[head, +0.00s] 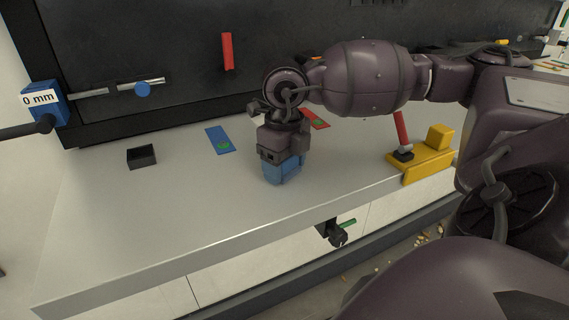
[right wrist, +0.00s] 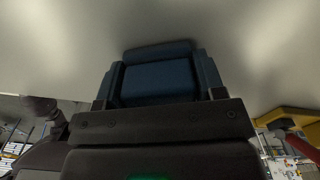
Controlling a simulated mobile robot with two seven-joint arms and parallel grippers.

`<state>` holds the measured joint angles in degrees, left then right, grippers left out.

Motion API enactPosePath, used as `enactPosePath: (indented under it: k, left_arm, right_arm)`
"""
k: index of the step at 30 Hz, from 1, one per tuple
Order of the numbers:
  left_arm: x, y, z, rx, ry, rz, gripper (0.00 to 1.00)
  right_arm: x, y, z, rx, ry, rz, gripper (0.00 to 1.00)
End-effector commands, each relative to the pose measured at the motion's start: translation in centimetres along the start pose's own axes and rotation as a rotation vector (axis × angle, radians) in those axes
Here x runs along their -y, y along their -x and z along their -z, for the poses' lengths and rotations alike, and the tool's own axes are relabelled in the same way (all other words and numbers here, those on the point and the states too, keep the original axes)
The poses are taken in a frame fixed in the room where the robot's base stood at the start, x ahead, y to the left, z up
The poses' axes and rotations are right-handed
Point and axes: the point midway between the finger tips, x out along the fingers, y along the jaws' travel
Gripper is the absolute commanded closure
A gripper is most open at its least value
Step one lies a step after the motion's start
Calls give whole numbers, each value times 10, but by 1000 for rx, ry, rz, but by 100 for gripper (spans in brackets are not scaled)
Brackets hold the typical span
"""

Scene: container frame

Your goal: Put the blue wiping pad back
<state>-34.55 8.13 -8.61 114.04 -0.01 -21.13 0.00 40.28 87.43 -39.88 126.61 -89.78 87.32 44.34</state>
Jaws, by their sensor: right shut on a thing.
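My right gripper (head: 283,157) points down over the middle of the grey worktop. It is shut on the blue wiping pad (head: 282,173), a blue block that shows below the jaws. The pad also shows in the right wrist view (right wrist: 157,80), between the fingers. I cannot tell whether its underside touches the worktop. A flat blue mat (head: 217,137) with a green mark lies on the worktop to the left of the gripper. My left gripper is not in view.
A small black tray (head: 142,157) sits on the left of the worktop (head: 190,205). A red mat (head: 318,122) is partly behind my gripper. A yellow stand (head: 430,160) with a red-handled tool (head: 402,130) is at right. The front left of the worktop is clear.

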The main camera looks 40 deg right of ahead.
Motion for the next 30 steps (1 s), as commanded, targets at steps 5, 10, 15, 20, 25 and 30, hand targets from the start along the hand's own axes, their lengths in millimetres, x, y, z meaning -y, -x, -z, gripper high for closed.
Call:
enactPosePath:
  k: [5, 10, 15, 20, 25, 30]
  left_arm:
    - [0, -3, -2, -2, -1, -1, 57]
    - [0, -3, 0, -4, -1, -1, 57]
    - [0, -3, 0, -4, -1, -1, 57]
    - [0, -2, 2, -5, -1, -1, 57]
    - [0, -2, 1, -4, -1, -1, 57]
    - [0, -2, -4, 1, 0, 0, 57]
  right_arm:
    - [0, -4, 0, 0, 0, 0, 36]
    - [0, -2, 0, 0, 0, 0, 12]
    - [0, -2, 0, 0, 0, 0, 12]
    - [0, 0, 0, 0, 0, 0, 12]
    - [1, 16, -1, 3, -1, 2, 12]
    - [0, 49, -1, 5, 0, 1, 12]
